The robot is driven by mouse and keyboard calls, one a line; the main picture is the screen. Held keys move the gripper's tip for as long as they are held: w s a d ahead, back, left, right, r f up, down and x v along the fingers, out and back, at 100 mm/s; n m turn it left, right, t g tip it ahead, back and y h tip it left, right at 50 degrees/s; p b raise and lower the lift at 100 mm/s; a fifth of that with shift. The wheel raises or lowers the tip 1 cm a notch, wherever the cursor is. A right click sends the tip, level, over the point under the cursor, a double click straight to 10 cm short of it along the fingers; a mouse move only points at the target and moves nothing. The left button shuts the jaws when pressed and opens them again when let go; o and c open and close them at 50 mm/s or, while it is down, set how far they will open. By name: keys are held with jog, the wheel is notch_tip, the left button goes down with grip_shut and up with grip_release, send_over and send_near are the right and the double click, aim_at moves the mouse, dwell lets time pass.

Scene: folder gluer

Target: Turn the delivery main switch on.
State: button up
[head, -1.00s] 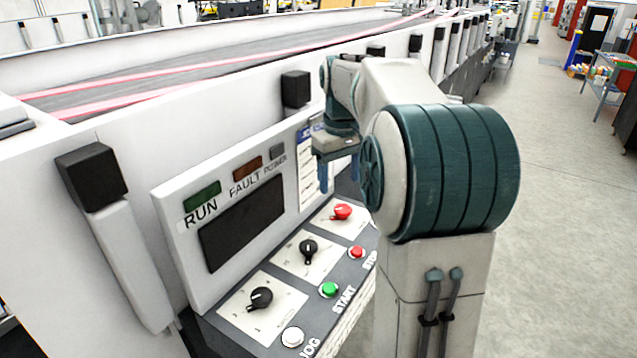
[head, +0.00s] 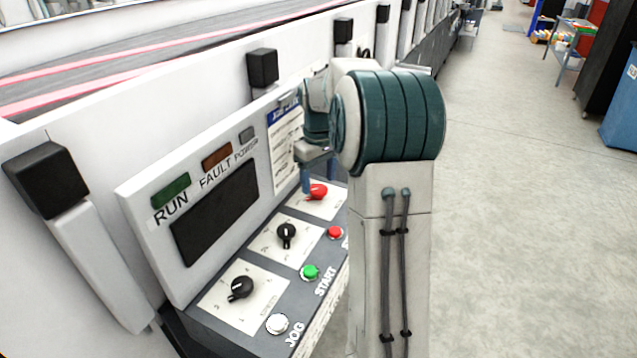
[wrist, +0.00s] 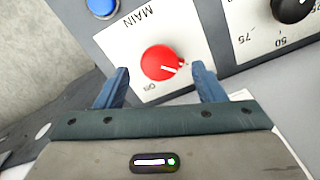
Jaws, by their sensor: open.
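The delivery main switch is a red rotary knob (wrist: 162,63) on a white plate marked MAIN in the wrist view. A white mark on the knob points to the lower right; a small label, seemingly OFF, sits below it. The knob also shows at the far end of the control panel in the head view (head: 318,191). My gripper (wrist: 160,70) is open, with one blue finger on each side of the knob's near edge. I cannot tell whether the fingers touch it. In the head view my gripper (head: 307,180) hangs just above and beside the knob, partly hidden by my arm.
Black knobs (head: 286,234) (head: 240,287) and the red (head: 335,232), green (head: 310,272) and white (head: 277,324) buttons share the panel. The upright display panel (head: 214,226) stands close behind. A blue button (wrist: 103,6) is near the switch.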

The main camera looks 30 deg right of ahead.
jog(key=shift+f, duration=1.05)
jog(key=c, duration=1)
jog(key=shift+o, duration=0.2)
